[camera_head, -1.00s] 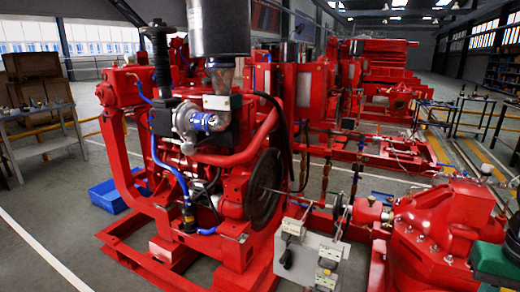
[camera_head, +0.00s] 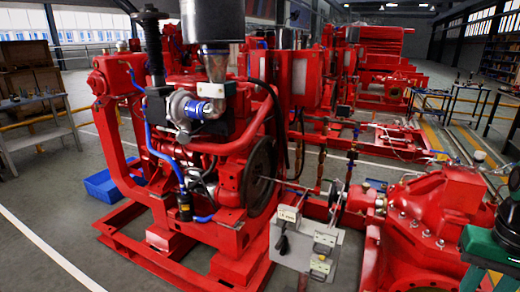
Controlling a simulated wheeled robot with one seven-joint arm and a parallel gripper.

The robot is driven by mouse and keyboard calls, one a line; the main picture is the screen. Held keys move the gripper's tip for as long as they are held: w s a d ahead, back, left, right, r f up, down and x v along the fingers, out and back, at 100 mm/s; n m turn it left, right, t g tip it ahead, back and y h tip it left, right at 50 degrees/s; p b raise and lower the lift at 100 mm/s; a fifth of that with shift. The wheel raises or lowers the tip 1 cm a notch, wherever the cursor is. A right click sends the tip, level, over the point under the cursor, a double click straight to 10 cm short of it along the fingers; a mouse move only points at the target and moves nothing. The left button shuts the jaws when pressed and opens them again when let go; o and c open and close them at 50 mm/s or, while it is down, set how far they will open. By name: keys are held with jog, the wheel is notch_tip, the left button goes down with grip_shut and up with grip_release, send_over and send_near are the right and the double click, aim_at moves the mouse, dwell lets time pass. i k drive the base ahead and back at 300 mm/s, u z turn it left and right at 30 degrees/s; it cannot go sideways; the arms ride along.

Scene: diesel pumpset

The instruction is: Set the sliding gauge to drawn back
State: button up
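A small grey panel (camera_head: 322,262) stands in front of the red pumpset, between the engine and the red pump housing. It carries a pale block (camera_head: 289,213) at its upper left, a dark hanging handle (camera_head: 283,243) and pale fittings (camera_head: 322,257) on its right side. I cannot tell which of these is the sliding gauge, nor its setting, at this size. A green and black part, probably of my own arm, shows at the right edge, apart from the panel. My gripper's fingers are not in view.
The red engine (camera_head: 215,150) with its black flywheel (camera_head: 257,175) is left of and behind the panel. The pump housing (camera_head: 432,220) stands close on the right. A blue bin (camera_head: 104,186) lies on the floor at left. Open floor shows at lower left.

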aim_at(288, 218)
jog(key=u, duration=0.5)
jog(key=i, duration=1.1)
jog(key=z, duration=0.3)
